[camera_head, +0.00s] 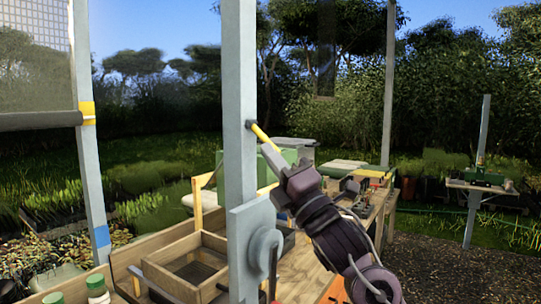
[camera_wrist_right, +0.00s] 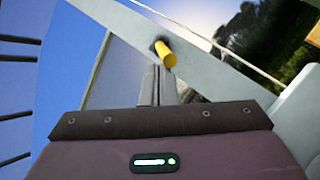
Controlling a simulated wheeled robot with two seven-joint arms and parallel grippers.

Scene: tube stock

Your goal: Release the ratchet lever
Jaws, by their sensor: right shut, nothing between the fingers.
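A short yellow lever (camera_head: 260,134) with a dark pivot sticks out from the grey post in the head view, sloping down to the right. In the right wrist view the yellow lever (camera_wrist_right: 166,54) shows nearly end-on, just beyond the fingertips. My right gripper (camera_head: 266,151) is shut and empty, its tips right by the lever's lower end. Its closed fingers also show in the wrist view (camera_wrist_right: 157,84). I cannot tell whether they touch the lever. My left gripper is not in view.
The grey post (camera_head: 239,90) stands upright close in front, with a grey plate and round drum (camera_head: 265,248) lower down. A wooden tray (camera_head: 185,268) sits on the bench left of it. Another post (camera_head: 86,160) stands at left. A cluttered table (camera_head: 375,190) is behind my right arm.

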